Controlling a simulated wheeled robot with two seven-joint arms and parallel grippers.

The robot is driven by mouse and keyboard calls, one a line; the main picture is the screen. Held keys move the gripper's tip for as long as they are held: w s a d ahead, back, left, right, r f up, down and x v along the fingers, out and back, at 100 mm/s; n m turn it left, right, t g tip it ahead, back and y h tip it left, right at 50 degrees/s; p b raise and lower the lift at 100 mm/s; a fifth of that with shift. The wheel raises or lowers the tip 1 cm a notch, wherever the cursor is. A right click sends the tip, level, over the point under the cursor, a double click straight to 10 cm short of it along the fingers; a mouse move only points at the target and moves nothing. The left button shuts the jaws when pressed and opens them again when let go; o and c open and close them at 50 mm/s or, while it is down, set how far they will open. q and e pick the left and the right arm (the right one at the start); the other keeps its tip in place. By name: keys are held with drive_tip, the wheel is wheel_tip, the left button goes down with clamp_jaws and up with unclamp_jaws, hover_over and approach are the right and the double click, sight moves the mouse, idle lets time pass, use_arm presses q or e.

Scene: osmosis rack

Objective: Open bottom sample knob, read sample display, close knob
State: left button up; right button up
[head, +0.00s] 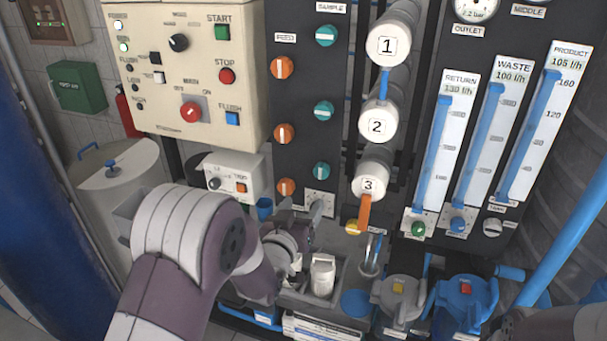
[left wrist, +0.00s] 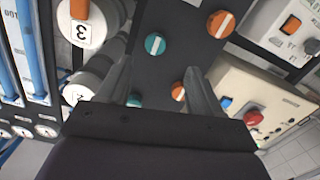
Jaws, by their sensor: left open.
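The bottom sample knob is the lowest teal knob (head: 321,170) in the SAMPLE column of the dark panel. It also shows in the left wrist view (left wrist: 154,44), with a pale bar across its face. My left gripper (head: 300,207) is just below this knob in the head view. In the left wrist view its two fingers (left wrist: 158,68) are spread apart with nothing held between them. The knob appears beyond the fingertips and apart from them. I cannot identify a sample display with a readable value. My right gripper is not in view.
Orange FEED knobs (head: 286,187) stand left of the teal ones. White cylinder 3 (head: 369,184) juts out to the right. A white box with an orange switch (head: 241,187) is at left. A grey tray with a white bottle (head: 322,275) lies below.

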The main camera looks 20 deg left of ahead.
sight(320, 173)
use_arm(q)
drive_tip(key=w, duration=0.3)
drive_tip(key=w+p, duration=0.1)
drive_tip(key=w, duration=0.3)
drive_tip(key=w+r+p, duration=0.1)
drive_tip(key=w, duration=0.3)
drive_tip(key=shift+w+d, duration=0.25)
drive_tip(key=shift+d, duration=0.1)
drive_tip(key=shift+w+f, duration=0.1)
drive_tip(key=shift+w, duration=0.55)
drive_tip(key=c, duration=1.1)
